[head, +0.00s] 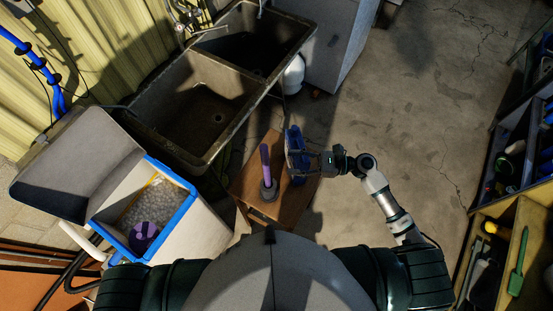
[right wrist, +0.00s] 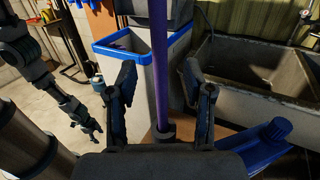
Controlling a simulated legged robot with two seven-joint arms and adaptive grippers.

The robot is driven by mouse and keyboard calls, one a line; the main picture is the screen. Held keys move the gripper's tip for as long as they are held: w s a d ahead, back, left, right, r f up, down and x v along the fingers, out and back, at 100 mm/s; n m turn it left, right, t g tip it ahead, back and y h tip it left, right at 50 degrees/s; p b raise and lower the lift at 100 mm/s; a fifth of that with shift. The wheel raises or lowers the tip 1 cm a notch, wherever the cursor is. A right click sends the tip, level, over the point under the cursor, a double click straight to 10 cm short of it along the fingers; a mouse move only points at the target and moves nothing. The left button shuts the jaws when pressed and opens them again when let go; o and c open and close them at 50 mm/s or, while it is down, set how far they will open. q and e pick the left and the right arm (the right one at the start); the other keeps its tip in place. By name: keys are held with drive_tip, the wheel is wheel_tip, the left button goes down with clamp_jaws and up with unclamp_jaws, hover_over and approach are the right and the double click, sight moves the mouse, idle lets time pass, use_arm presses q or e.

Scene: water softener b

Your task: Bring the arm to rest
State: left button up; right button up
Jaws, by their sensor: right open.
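My right gripper (head: 296,162) is open and empty, at the right side of a small wooden stool (head: 240,187). A purple rod (head: 265,160) stands upright in a dark base on the stool. In the right wrist view the rod (right wrist: 159,60) shows between the two open fingers (right wrist: 160,88), but the head view shows it apart from them, to their left. A blue object with a knobbed end (right wrist: 262,146) lies close by the gripper; the head view also shows it (head: 293,140). My left gripper (right wrist: 88,120) appears small and dark in the right wrist view.
A white softener bin with a blue rim (head: 181,216) stands at left, lid open, holding pale salt and a purple item (head: 143,234). A double stone sink (head: 205,105) is behind the stool. Shelves with tools (head: 510,215) are at right. The concrete floor (head: 430,120) between is clear.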

drive_tip(key=d, duration=0.3)
drive_tip(key=shift+s, duration=0.2)
drive_tip(key=shift+a+f, duration=0.1)
drive_tip(key=shift+a, duration=0.05)
